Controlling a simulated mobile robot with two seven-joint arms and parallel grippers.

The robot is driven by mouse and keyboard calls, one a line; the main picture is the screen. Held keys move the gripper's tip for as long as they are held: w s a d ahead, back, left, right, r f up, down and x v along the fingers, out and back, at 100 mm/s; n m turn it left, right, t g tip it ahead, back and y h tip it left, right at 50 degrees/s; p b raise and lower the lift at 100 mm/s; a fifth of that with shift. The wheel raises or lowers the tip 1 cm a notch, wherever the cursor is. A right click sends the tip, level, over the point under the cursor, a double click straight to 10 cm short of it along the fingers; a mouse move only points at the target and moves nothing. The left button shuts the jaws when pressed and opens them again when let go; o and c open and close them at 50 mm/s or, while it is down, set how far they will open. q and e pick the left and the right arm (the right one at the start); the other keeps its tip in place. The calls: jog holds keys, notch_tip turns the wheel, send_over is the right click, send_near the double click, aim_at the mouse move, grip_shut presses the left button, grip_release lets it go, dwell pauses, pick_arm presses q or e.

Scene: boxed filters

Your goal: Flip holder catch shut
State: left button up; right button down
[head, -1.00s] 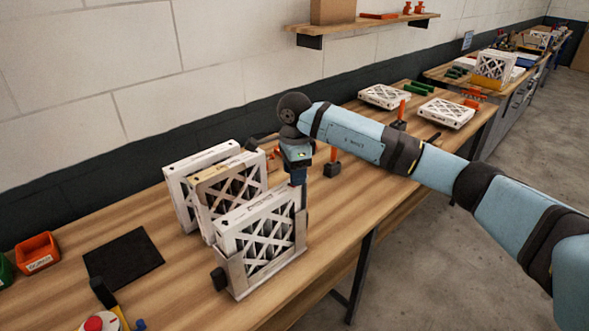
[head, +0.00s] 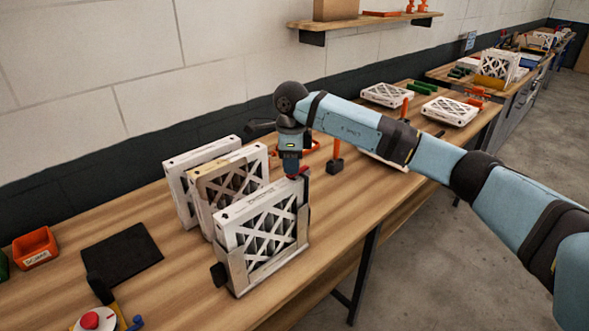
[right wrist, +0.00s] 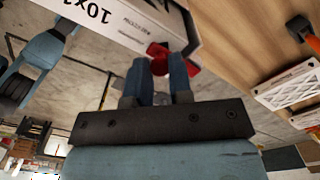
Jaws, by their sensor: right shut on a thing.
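A white boxed filter (head: 268,229) with a lattice face stands upright in a grey holder (head: 240,277) near the bench's front edge. My right gripper (head: 293,172) points down at the holder's rear right top corner. In the right wrist view the right gripper (right wrist: 155,68) is shut on a red catch (right wrist: 158,52) beside the white filter box (right wrist: 130,22). My left gripper is in neither view now.
Two more boxed filters (head: 236,185) stand close behind the holder. A black mat (head: 122,257), an orange bin (head: 36,248) and a red button (head: 90,320) lie to the left. An orange-topped post (head: 335,160) stands behind my right gripper.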

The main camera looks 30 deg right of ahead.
jog(key=c, duration=1)
grip_release()
jog(key=shift+c, duration=0.2)
jog(key=shift+r, duration=0.15)
jog(key=shift+r, duration=0.3)
notch_tip(320, 180, up, 13)
jog(key=shift+b, duration=1.25)
